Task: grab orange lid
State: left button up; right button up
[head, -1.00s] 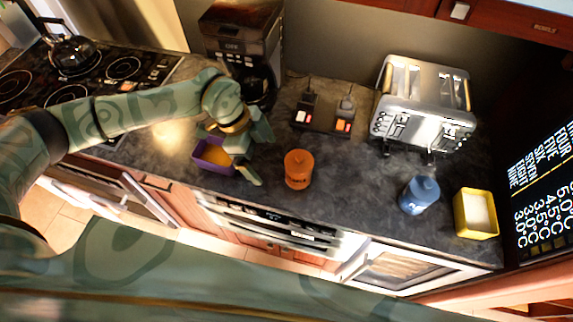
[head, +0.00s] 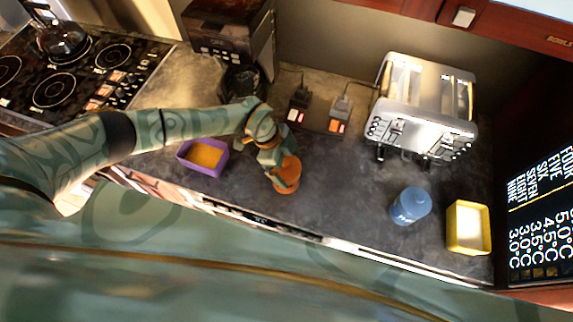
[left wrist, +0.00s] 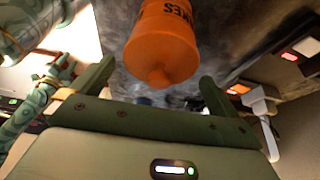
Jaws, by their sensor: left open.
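An orange jar (head: 288,177) with an orange lid stands on the dark counter.
A purple box (head: 203,157) with orange inside stands left of the jar. A blue jar (head: 411,205) and a yellow box (head: 468,228) stand to the right. A toaster (head: 422,105), two switches (head: 318,118) and a coffee maker (head: 228,35) line the back. The counter between the orange and blue jars is clear.

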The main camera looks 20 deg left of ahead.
pick_arm(q)
jog(key=shift+s+a, duration=0.1)
jog(key=shift+s, duration=0.05)
jog(key=c, duration=1)
jog(key=shift+o, duration=0.2)
jog(key=shift+r, duration=0.15)
